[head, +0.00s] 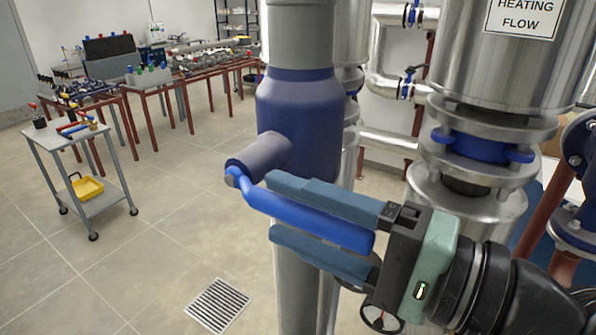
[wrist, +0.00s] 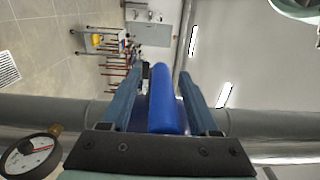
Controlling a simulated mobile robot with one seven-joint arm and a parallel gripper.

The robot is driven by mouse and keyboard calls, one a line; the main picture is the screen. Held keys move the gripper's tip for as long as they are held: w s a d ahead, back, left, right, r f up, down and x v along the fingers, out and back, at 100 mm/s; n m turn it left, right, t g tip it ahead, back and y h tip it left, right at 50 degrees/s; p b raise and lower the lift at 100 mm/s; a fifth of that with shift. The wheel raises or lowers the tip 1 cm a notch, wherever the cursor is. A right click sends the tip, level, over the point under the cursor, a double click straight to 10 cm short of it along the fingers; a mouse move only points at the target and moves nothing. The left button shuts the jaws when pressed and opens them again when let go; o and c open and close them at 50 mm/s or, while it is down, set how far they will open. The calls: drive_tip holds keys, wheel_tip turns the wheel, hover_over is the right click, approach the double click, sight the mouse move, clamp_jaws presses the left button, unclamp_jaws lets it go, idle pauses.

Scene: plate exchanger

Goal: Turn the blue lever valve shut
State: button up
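The blue lever (head: 310,222) is fixed at its left end to the stub of the blue valve body (head: 305,110) on a vertical grey pipe. It slants down to the right from that pivot. My gripper (head: 270,207) comes in from the right, with one finger above the lever and one below it. In the wrist view the lever (wrist: 168,100) lies between the two open fingers (wrist: 158,72), with a gap on each side. The upper finger hides a little of the lever's top edge in the head view.
Large steel pipes with flanges (head: 480,150) stand close on the right. A pressure gauge (head: 382,318) is below my gripper. A small cart (head: 75,140) and workbenches (head: 140,85) stand at the back left. The tiled floor with a drain grate (head: 218,305) is otherwise clear.

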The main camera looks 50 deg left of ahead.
sight(373, 247)
drive_tip(key=b+v, duration=0.2)
drive_tip(key=v, duration=0.5)
drive_tip(key=shift+w+d, duration=0.15)
drive_tip(key=shift+d, duration=0.05)
drive_tip(key=shift+r, duration=0.1)
idle(0.3)
